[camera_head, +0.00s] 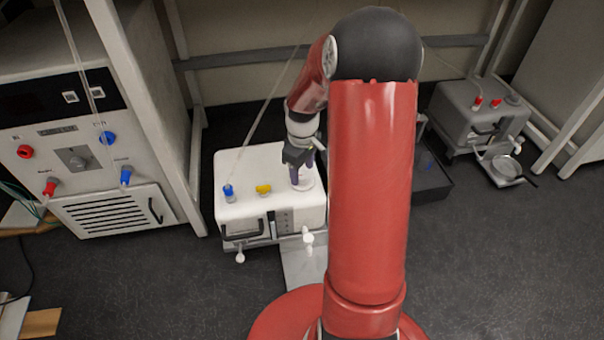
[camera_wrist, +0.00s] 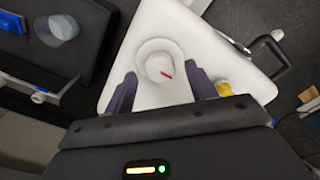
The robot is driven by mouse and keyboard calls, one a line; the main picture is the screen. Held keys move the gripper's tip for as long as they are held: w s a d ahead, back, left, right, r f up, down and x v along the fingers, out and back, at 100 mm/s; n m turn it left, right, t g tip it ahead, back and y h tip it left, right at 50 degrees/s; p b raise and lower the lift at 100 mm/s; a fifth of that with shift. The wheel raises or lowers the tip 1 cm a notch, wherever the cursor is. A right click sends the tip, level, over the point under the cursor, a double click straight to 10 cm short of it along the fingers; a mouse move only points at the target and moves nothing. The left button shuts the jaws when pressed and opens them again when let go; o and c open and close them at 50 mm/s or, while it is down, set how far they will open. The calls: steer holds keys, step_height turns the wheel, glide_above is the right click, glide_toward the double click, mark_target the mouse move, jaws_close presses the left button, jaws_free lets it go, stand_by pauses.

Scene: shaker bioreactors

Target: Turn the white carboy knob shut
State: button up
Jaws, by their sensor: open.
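The white carboy (camera_head: 262,160) stands on the dark floor left of my red arm. Its round white knob with a red mark (camera_wrist: 160,62) sits on top, inside a pale ring, in the wrist view. My gripper (camera_head: 302,172) is over the right end of the carboy's top. In the wrist view my gripper (camera_wrist: 161,84) is open, with one dark finger on either side of the knob's near edge. The fingers look apart from the knob; their height over it is hard to tell. In the head view the gripper partly hides the knob.
The carboy's top also bears a blue fitting (camera_head: 228,190) and a yellow fitting (camera_head: 263,188). White spigots (camera_head: 307,237) stick out at its front. A control cabinet (camera_head: 75,150) stands left, a dark tray (camera_head: 430,180) right, and a grey carboy (camera_head: 475,105) farther right.

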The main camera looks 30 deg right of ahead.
steer(key=shift+f, duration=0.65)
steer(key=c, duration=1)
